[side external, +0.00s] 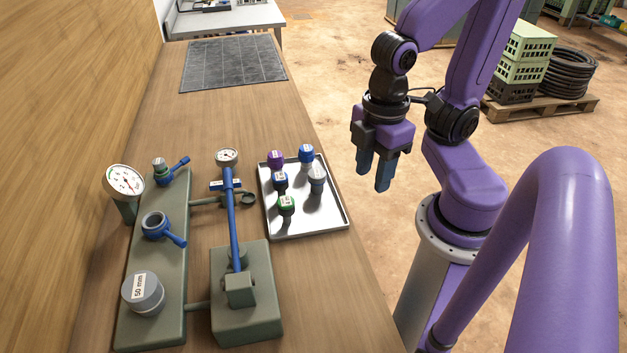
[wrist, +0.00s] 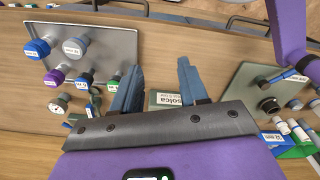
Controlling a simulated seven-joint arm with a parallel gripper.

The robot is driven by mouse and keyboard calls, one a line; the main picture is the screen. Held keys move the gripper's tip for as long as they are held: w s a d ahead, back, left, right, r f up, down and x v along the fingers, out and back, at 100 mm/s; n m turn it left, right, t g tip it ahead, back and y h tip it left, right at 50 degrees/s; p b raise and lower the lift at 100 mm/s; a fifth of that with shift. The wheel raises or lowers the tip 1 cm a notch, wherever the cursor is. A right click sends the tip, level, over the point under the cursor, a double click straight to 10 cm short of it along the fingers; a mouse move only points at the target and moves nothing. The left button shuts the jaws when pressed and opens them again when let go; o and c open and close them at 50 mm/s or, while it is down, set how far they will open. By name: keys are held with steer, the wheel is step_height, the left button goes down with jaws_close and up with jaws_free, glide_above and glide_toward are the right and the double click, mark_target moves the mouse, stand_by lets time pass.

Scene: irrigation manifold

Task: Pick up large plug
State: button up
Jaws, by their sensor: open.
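My gripper (side external: 373,180) is open and empty, with its blue fingers pointing down, to the right of the tray and beyond the bench edge in the side view. Its fingers also show in the wrist view (wrist: 160,66), with nothing between them. A wider grey cap marked 50 mm (side external: 143,292) sits on the green manifold (side external: 160,255). I cannot tell which is the large plug.
A pressure gauge (side external: 124,182), blue-handled valves (side external: 157,227) and a long blue lever (side external: 232,215) stand left of the tray. A dark grid mat (side external: 235,62) lies at the back. The bench between mat and fittings is clear. A wooden wall (side external: 75,130) borders the left.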

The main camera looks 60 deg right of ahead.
steer(key=o, duration=0.5)
steer(key=shift+w, duration=0.1)
steer(key=n, duration=0.1)
glide_above(319, 172)
steer(key=f, duration=1.2)
steer(key=shift+s+a+f, duration=0.1)
steer(key=shift+s+a, duration=0.15)
steer(key=shift+a, duration=0.15)
steer(key=shift+w+d+f, duration=0.1)
steer(key=shift+d+f, duration=0.1)
steer(key=shift+f, duration=0.8)
steer(key=shift+w+d+f, duration=0.1)
steer(key=shift+d+f, duration=0.1)
steer(key=shift+f, duration=1.45)
